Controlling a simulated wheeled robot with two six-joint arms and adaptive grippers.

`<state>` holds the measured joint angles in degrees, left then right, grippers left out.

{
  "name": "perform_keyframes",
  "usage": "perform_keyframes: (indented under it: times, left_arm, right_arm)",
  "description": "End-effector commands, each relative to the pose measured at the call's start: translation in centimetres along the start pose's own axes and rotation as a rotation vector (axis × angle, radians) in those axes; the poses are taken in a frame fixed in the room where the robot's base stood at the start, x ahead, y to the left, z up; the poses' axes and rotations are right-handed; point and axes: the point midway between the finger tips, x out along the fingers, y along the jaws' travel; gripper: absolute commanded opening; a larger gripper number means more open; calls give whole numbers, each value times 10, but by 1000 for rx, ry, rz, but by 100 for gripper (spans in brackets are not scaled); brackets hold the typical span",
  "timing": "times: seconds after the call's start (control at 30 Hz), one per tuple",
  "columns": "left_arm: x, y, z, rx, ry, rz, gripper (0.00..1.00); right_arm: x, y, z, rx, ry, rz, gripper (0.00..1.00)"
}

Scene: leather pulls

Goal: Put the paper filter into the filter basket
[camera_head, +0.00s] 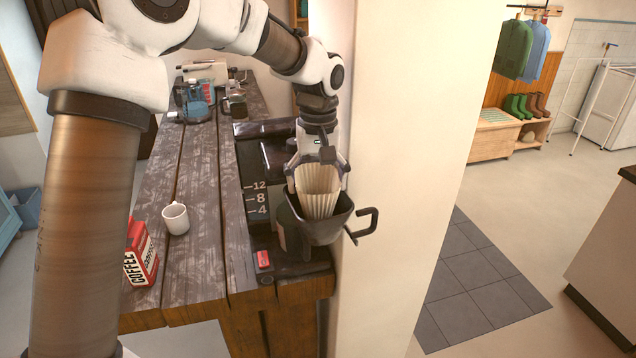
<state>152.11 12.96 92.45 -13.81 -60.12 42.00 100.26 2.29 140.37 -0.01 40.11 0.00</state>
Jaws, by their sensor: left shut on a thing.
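My left gripper (318,165) is shut on the pleated, cream paper filter (318,190), pointing down. The filter's lower part is inside the opening of the black filter basket (322,230), and its upper part stands above the rim between my fingers. I cannot tell whether the filter touches the basket's bottom. The basket has a black handle on its right and sits at the front of the black coffee maker (262,165), which has marks 12, 8 and 4 on its side. My right gripper is not in view.
A white mug (176,218) and a red and white coffee bag (141,253) stand on the wooden counter (200,262) left of the machine. Several items stand at the counter's far end. A pale wall (405,150) rises close on the right of the basket.

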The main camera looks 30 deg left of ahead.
Motion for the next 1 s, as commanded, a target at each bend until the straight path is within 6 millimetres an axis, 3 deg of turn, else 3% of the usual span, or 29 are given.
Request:
perform_keyframes:
  times: [0.57, 0.6, 1.0]
  left_arm:
    - [12, 0, 0, 1, 0, 0, 74]
    - [12, 0, 0, 1, 0, 0, 100]
    - [8, 0, 0, 1, 0, 0, 100]
  right_arm:
    - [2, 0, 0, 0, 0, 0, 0]
    - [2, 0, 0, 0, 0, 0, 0]
    - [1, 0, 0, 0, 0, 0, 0]
